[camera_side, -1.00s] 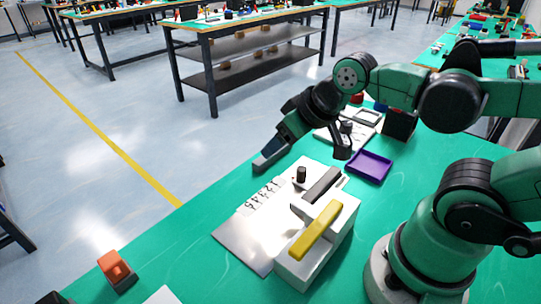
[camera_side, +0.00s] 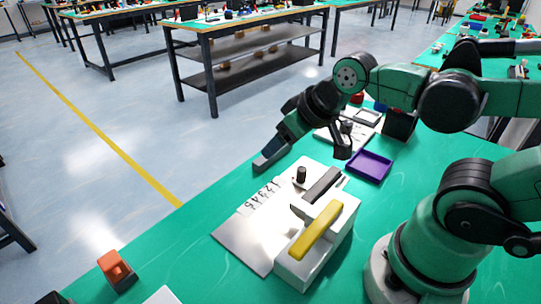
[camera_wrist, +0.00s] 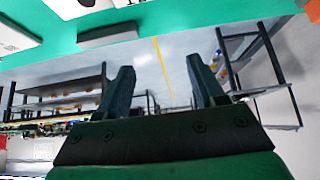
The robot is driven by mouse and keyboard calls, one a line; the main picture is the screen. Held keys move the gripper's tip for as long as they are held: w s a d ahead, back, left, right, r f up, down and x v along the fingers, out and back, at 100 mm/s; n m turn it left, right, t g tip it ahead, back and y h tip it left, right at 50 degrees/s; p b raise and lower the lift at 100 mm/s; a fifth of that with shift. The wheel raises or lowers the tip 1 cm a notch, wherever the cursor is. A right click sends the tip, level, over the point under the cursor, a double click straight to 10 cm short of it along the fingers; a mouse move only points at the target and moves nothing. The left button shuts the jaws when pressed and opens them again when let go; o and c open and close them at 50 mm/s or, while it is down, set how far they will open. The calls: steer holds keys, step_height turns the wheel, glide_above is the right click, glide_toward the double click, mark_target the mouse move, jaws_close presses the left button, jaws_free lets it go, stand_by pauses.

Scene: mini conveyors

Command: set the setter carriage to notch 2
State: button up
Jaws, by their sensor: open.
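The setter (camera_side: 235,240) lies on the green bench, a pale plate with a row of printed numbers (camera_side: 262,194) on its far left side. A black knob (camera_side: 301,174) stands near the plate's far end. A dark grey bar (camera_side: 322,184) lies beside it, and a white block with a yellow bar (camera_side: 316,231) on top stands nearer. I cannot tell which part is the carriage or its notch. My gripper (camera_side: 302,159) is open and empty, above and beyond the knob end, apart from the setter. Its spread fingers show in the wrist view (camera_wrist: 160,72).
A purple tray (camera_side: 369,166) and a pale fixture (camera_side: 361,118) lie right of and behind my gripper. An orange object (camera_side: 115,268) sits at the front left. The bench's left edge runs close past the setter. Bench between the setter and the orange object is mostly clear.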

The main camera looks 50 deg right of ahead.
steer(key=shift+c, duration=0.3)
steer(key=m+g, duration=0.4)
steer(key=g, duration=0.3)
glide_above(303, 170)
steer(key=f, duration=0.6)
steer(key=shift+w+a+f, duration=0.15)
steer(key=shift+a+f, duration=0.05)
steer(key=shift+d+f, duration=0.2)
steer(key=shift+f, duration=2.9)
jaws_close()
